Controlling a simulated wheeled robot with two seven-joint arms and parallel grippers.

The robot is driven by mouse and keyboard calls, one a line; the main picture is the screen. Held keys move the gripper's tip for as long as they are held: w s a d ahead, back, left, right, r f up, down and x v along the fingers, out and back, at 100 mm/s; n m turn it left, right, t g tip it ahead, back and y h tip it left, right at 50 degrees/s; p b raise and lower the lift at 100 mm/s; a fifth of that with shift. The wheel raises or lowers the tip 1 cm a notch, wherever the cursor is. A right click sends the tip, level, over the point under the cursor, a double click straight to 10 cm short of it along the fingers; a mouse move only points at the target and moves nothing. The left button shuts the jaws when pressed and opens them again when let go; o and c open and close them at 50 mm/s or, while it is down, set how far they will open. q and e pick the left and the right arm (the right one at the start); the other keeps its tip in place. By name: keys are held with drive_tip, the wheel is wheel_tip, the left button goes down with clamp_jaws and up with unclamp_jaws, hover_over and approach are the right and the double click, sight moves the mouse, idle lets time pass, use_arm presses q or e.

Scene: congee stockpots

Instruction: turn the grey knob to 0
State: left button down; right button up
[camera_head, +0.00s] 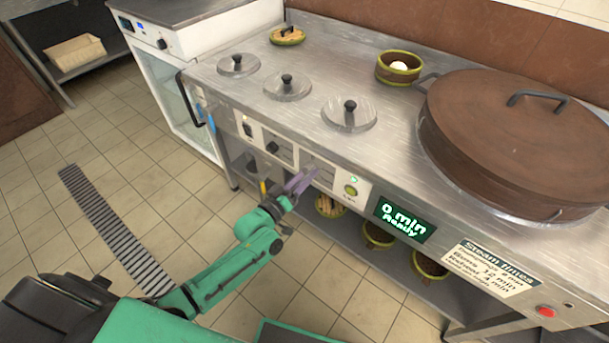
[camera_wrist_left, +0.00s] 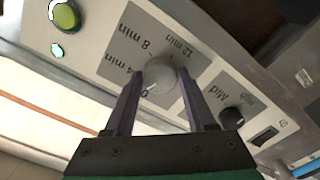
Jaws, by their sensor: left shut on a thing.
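The grey knob (camera_wrist_left: 159,78) sits on a panel with a grey dial plate (camera_wrist_left: 137,45) marked 0, 4 min, 8 min and 12 min. In the left wrist view it lies between the two fingers of my left gripper (camera_wrist_left: 160,86), which is shut on it. In the head view my left gripper (camera_head: 301,181) reaches the front panel of the steel counter and hides the knob. The 0 mark shows close to the knob's lower left side in the wrist view. I cannot tell clearly where the knob's pointer stands.
A green button (camera_head: 351,190) and a display (camera_head: 403,220) reading "0 min Ready" are right of the gripper. A black knob (camera_head: 272,147) is to its left. A red button (camera_head: 545,311) is far right. A large brown lid (camera_head: 520,130) and pots stand on the counter.

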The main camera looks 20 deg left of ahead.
use_arm(q)
drive_tip(key=n, duration=0.4)
idle(0.7)
drive_tip(key=shift+c, duration=1.2)
unclamp_jaws()
drive_tip(key=p+v, duration=0.1)
drive_tip(key=v, duration=1.3)
drive_tip(key=shift+s+p, duration=0.3)
